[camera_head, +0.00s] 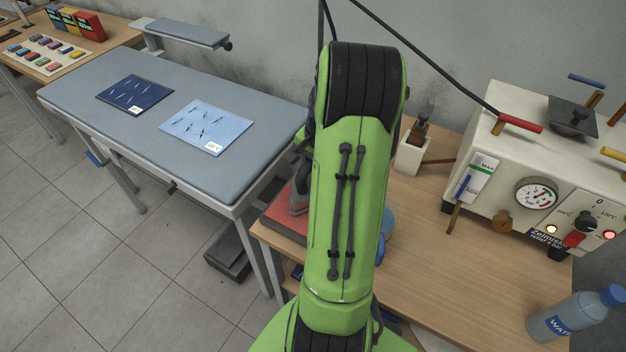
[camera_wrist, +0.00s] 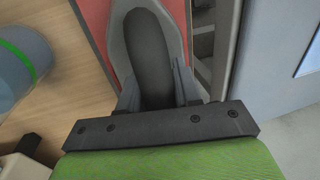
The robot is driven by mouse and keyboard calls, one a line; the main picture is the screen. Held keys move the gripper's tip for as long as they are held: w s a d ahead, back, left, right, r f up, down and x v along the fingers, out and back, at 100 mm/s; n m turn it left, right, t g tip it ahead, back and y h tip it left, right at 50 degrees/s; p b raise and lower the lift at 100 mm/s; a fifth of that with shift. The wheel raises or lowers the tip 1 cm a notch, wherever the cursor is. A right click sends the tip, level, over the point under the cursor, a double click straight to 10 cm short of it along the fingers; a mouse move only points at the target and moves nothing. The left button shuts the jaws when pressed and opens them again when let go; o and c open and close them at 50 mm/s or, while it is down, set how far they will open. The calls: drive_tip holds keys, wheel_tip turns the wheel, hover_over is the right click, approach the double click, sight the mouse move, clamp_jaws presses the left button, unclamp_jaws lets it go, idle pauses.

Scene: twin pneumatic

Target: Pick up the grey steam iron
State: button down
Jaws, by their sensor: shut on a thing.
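The grey steam iron (camera_wrist: 150,50) fills the middle of the wrist view, with a dark grey strip down its centre. My gripper (camera_wrist: 158,88) has a finger on either side of it and is shut on it. Behind the iron is a red pad (camera_wrist: 96,14); I cannot tell whether the iron still touches it. In the head view, my green arm hides the gripper and most of the iron. A grey part of the iron (camera_head: 299,199) shows left of the arm, by the red pad (camera_head: 285,222) at the wooden table's left edge.
A padded ironing table (camera_head: 150,150) with two blue cloths stands at left. The wooden table (camera_head: 440,275) carries a cream steam generator (camera_head: 510,150) and a water bottle (camera_head: 577,315). A blue container with a green band (camera_wrist: 22,62) is left of the iron in the wrist view.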

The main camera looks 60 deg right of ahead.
drive_tip(key=shift+w+d+r, duration=0.1)
drive_tip(key=shift+w+r, duration=0.05)
drive_tip(key=shift+r, duration=0.15)
wheel_tip(320, 180, up, 10)
drive_tip(key=p, duration=0.3)
drive_tip(key=shift+f, duration=0.15)
